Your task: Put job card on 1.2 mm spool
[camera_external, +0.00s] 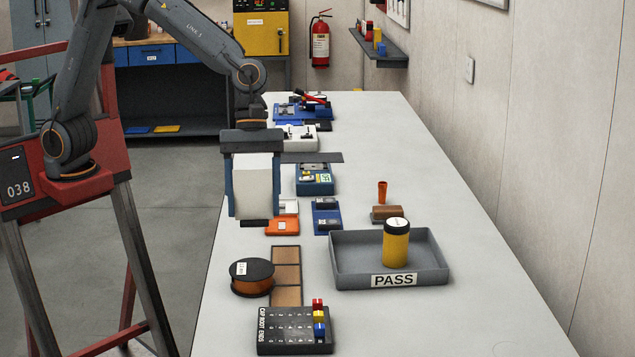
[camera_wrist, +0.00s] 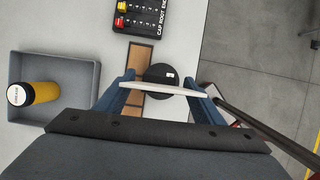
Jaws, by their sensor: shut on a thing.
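My gripper (camera_external: 254,205) is shut on a white card (camera_external: 257,185), held upright above the table's left edge. In the wrist view the card (camera_wrist: 165,89) shows nearly edge-on between the blue fingers. A spool (camera_external: 252,282) of copper-coloured wire with a black top and a small white label stands on the table, nearer the external camera than the card and apart from it. In the wrist view the spool's black top (camera_wrist: 160,74) lies just beyond the card, which hides part of it. The label's writing is too small to read.
Brown tiles in a dark frame (camera_external: 286,270) lie beside the spool. A labelled rack (camera_external: 285,345) with coloured caps stands nearer the camera. A grey PASS tray (camera_external: 435,277) holds a yellow canister (camera_external: 396,245). Orange (camera_external: 282,226) and blue (camera_external: 327,222) trays lie behind.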

